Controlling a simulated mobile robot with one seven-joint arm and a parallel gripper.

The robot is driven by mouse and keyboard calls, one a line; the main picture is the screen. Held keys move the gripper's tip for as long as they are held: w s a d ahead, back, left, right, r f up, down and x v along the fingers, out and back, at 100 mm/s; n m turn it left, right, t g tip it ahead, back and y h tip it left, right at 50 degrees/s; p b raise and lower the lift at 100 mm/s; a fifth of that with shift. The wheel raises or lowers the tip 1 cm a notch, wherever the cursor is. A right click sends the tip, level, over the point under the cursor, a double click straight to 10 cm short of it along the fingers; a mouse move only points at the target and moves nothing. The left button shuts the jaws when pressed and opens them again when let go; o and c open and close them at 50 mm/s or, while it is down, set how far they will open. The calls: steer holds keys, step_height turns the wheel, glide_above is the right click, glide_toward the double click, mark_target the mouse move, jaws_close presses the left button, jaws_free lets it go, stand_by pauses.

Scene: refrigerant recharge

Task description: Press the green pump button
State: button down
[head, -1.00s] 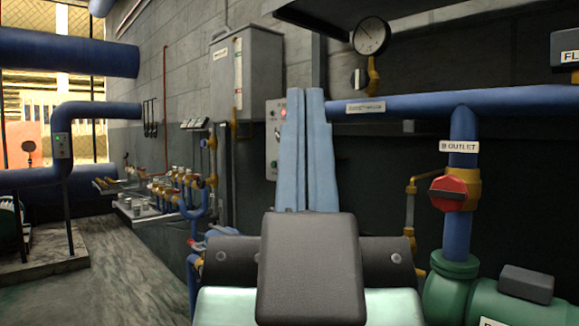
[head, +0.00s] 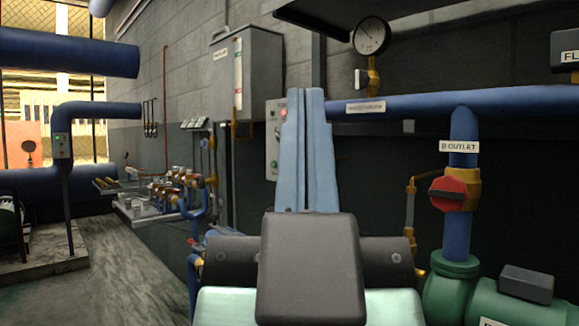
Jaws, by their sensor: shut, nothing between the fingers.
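My gripper (head: 305,92) points away from me in the middle of the head view, its two long blue fingers shut together with nothing between them. A grey control box (head: 272,145) is on the wall behind the fingers, just to their left. A small red light (head: 284,113) shows near its top. I cannot tell whether the fingertips touch the box.
A blue pipe (head: 430,103) runs along the wall at right, with a red valve handle (head: 448,194) below it. A gauge (head: 370,37) is above. A green pump (head: 500,305) stands at lower right. A large grey cabinet (head: 262,75) hangs at left. The floor (head: 110,270) is open at lower left.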

steer(key=shift+r, duration=0.1)
step_height(320, 180, up, 30)
steer(key=p, duration=3)
steer(key=shift+r+p, duration=0.25)
steer(key=shift+p, duration=0.1)
steer(key=shift+w, duration=0.1)
